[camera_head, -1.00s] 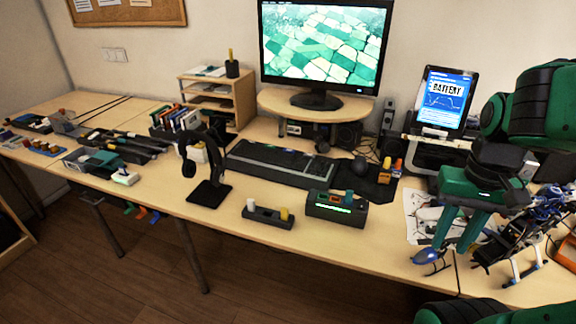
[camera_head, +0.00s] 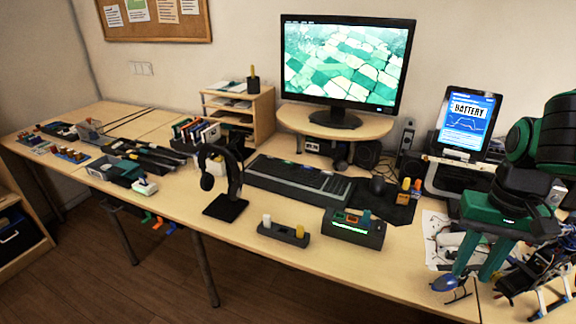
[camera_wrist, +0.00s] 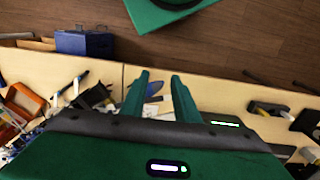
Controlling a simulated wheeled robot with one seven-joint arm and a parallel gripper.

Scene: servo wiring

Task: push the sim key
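I cannot tell which piece is the sim key. A dark block (camera_head: 283,233) stands near the table's front edge with a white stick (camera_head: 266,220) and a yellow stick (camera_head: 299,231) upright in it. To its right is a dark box (camera_head: 354,232) with a lit green strip and small orange and green pieces on top. In the wrist view the block (camera_wrist: 271,109) and part of the box's green strip (camera_wrist: 225,124) show at the right. My gripper (camera_head: 481,262) is open and empty over the table's right side, well right of the box; its two green fingers (camera_wrist: 159,82) stand apart.
A blue model helicopter (camera_head: 447,284) and other models lie under and beside my gripper. A headphone stand (camera_head: 226,207) is left of the block. A keyboard (camera_head: 298,182) and monitor (camera_head: 345,62) are behind. The table front between box and gripper is clear.

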